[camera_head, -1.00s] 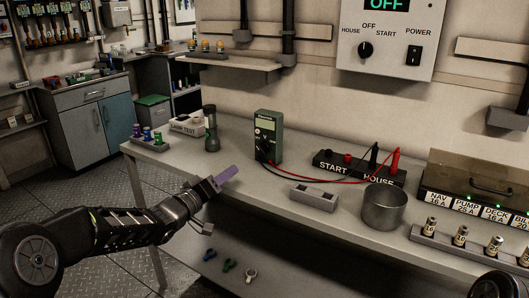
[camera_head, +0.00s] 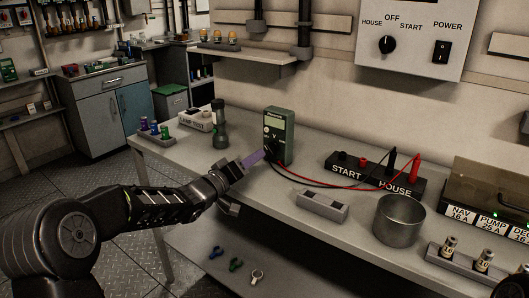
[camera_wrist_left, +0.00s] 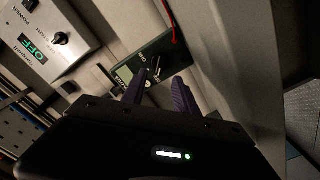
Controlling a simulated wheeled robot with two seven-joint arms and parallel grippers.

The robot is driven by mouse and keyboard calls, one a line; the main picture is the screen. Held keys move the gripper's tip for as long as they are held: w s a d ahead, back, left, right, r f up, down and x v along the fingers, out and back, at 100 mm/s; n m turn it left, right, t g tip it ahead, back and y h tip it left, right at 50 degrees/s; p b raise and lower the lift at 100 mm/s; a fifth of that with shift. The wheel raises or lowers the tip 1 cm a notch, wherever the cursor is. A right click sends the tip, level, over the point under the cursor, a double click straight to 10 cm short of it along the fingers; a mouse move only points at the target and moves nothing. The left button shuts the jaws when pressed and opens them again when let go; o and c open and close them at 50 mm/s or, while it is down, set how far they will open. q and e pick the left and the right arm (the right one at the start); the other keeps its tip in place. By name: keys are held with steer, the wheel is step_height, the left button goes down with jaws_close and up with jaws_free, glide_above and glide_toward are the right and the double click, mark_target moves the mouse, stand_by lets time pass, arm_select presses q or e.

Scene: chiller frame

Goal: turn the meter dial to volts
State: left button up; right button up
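The green meter (camera_head: 281,130) stands upright on the bench, with its screen at the top and a dark dial area lower on its face. It also shows tilted in the left wrist view (camera_wrist_left: 168,57). My left gripper (camera_head: 263,154) is at the lower front of the meter, and its purple fingers partly cover the dial area. In the left wrist view its two fingers (camera_wrist_left: 160,80) are apart, with the meter's face beyond and between them. I cannot tell whether they touch the dial or where it points.
Red and black leads run from the meter to the START/HOUSE terminal block (camera_head: 375,180). A grey two-slot block (camera_head: 322,206) and a metal cup (camera_head: 399,220) stand to the right. A dark green flashlight (camera_head: 219,128) stands left of the meter. A wall panel (camera_head: 410,35) hangs above.

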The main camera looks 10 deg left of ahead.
mark_target(267, 149)
arm_select(q)
steer(key=x, duration=0.6)
steer(key=shift+c, duration=0.3)
jaws_close()
